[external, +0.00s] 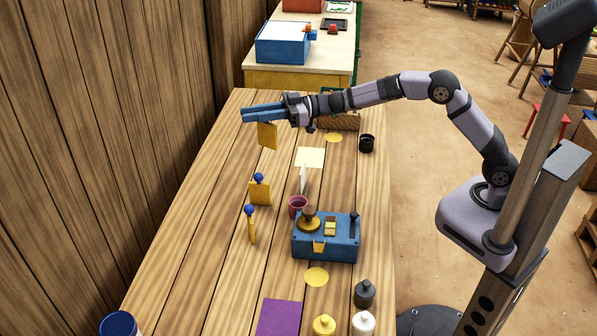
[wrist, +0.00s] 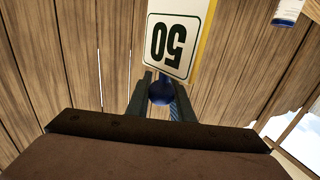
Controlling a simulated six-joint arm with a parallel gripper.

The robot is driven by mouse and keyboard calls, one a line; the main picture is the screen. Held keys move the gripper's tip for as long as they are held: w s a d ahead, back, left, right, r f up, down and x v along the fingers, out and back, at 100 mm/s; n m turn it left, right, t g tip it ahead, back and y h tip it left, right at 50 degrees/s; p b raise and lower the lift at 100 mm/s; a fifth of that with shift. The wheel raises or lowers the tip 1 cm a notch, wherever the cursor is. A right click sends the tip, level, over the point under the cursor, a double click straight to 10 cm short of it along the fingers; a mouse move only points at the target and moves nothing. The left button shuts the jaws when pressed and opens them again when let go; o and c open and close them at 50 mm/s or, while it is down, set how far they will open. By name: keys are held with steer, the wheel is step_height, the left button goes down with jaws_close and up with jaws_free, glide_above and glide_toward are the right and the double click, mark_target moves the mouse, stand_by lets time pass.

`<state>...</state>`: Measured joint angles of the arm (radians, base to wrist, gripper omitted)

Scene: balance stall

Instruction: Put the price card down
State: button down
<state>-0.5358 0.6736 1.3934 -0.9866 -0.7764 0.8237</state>
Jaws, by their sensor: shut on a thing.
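My gripper (external: 262,112), with long blue fingers, is over the far left part of the wooden table. It is shut on the blue knob (wrist: 162,93) of a price card (external: 267,136). The card hangs below the fingers in the external view, its yellow side showing. In the wrist view the price card (wrist: 172,42) shows a white face with a black "50", upside down, and a yellow edge. The card appears held above the table (external: 185,250), apart from it; its exact height is hard to tell.
Two yellow cards with blue knobs, one upright (external: 260,192) and one seen nearly edge-on (external: 251,230), stand nearer on the table.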

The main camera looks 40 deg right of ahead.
steer(key=w+d+f+b, duration=0.3)
steer(key=w+b, duration=0.1)
steer(key=w, duration=0.2)
step_height(320, 180, down, 15)
steer(key=shift+g+p, duration=0.3)
steer(key=shift+p, duration=0.1)
stand_by(0.5)
steer(key=shift+s, duration=0.1)
steer(key=c, duration=1.6)
jaws_free()
steer(key=shift+o, duration=0.2)
steer(key=shift+r, duration=0.1)
steer(key=b+v, duration=0.1)
steer(key=v, duration=1.1)
